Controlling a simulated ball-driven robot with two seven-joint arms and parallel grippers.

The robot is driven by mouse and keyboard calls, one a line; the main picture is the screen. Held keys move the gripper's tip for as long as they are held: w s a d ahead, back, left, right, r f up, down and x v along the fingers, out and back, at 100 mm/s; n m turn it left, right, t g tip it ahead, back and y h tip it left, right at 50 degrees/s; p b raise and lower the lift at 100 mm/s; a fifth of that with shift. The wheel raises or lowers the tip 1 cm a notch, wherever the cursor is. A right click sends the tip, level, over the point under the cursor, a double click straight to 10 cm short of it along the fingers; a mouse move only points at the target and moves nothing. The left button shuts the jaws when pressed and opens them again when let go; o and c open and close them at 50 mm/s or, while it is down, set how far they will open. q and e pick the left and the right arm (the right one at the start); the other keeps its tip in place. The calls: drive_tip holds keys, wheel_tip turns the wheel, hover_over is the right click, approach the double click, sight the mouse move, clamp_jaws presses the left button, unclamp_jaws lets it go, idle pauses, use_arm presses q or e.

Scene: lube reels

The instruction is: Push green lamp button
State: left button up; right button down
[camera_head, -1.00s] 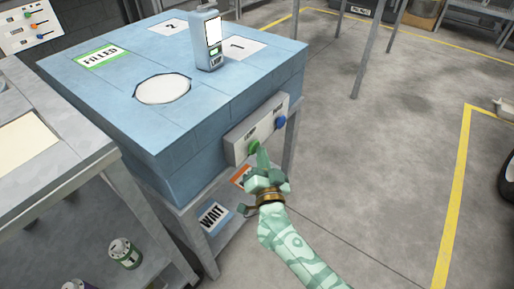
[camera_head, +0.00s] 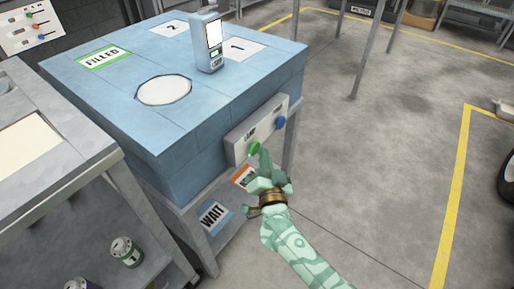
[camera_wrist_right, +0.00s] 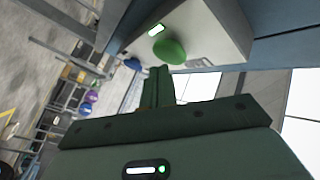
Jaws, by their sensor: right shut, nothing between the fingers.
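A green lamp button (camera_head: 254,147) sits on the white control box (camera_head: 243,141) on the front of the blue cabinet. A blue button (camera_head: 280,122) is on the same box, to its right. My right gripper (camera_head: 264,158) is shut and empty, its tips just in front of and below the green button, close to it. In the right wrist view the green button (camera_wrist_right: 169,50) is just beyond the shut fingers (camera_wrist_right: 158,73); a lit rectangle (camera_wrist_right: 156,30) is beside it. I cannot tell whether the fingers touch the button. My left gripper is not in view.
The blue cabinet (camera_head: 120,85) carries a small device with a screen (camera_head: 208,42), a round white plate (camera_head: 164,90) and FILLED, 1 and 2 labels. A WAIT label (camera_head: 212,214) is below. A metal bench with cans (camera_head: 126,251) stands left.

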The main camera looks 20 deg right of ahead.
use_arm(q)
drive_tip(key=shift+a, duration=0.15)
